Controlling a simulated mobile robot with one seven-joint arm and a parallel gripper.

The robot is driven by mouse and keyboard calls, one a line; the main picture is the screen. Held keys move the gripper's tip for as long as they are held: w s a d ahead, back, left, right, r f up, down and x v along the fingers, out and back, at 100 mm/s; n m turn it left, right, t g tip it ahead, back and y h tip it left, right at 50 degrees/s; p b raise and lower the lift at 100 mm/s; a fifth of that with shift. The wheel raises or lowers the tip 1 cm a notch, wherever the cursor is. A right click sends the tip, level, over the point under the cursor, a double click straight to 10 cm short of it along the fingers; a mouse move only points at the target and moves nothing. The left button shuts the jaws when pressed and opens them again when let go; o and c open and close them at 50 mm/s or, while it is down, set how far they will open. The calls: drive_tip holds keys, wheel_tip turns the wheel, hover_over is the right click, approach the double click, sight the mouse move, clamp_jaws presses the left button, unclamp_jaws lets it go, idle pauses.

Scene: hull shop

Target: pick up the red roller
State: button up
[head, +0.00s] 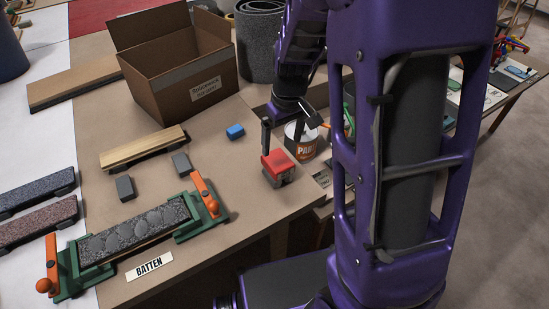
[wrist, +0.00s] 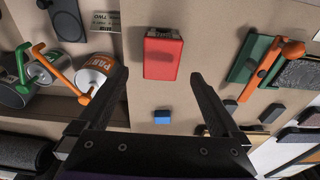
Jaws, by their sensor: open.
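My gripper (wrist: 158,76) is open and empty, with its two black fingers apart. In the head view it (head: 283,135) is above the table, partly hidden by my arm. I cannot make out a clearly red roller. A boxy red-topped thing with a grey lower part (head: 278,166) stands near the table's front right edge. In the wrist view this red thing (wrist: 163,57) shows just beyond the fingertips, roughly centred between them. A tool with an orange handle (wrist: 58,70) and one with a green handle (wrist: 22,66) lean at the cans, left in the wrist view.
A paint can (head: 301,143) stands right of the red-topped thing. A small blue block (head: 235,132) lies behind it. A green clamp fixture with orange handles (head: 205,194) is to the left. An open cardboard box (head: 165,97) stands farther back. Bare tabletop lies between.

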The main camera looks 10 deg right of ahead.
sight(278, 160)
drive_tip(key=f, duration=0.3)
drive_tip(key=w+f+b, duration=0.1)
drive_tip(key=f, duration=0.4)
drive_tip(key=shift+w+a+f+b, duration=0.15)
drive_tip(key=shift+a+f+b, duration=0.2)
drive_tip(key=shift+a, duration=0.05)
drive_tip(key=shift+c, duration=0.3)
drive_tip(key=shift+r, duration=0.1)
clamp_jaws()
